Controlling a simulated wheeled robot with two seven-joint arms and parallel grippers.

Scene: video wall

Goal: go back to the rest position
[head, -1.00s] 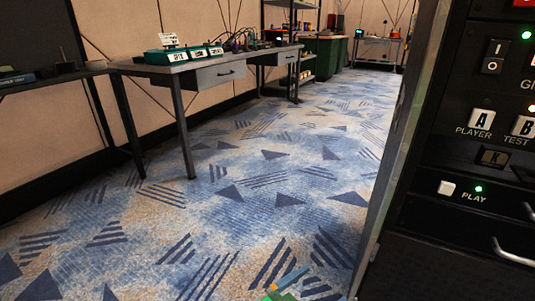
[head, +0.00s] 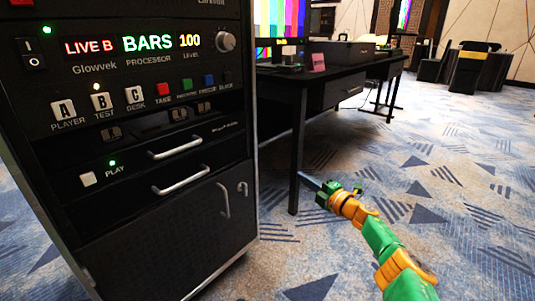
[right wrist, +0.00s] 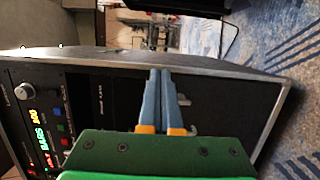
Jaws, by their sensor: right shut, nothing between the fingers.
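My right arm comes in from the lower right of the head view, and its right gripper (head: 308,180) points left over the carpet, beside the black equipment rack (head: 160,235). In the right wrist view the two blue fingers of this gripper (right wrist: 161,72) lie together, with nothing between them. They appear in front of the rack's side and front panel in that view. I cannot tell the exact gap to the rack. My left gripper is not in view.
The rack's panel carries lit "LIVE B", "BARS" and "100" displays, buttons and drawer handles. A black desk (head: 345,88) stands behind my gripper, with a color-bar screen (head: 283,22) and a case (head: 340,54). Patterned carpet (head: 450,215) is open to the right.

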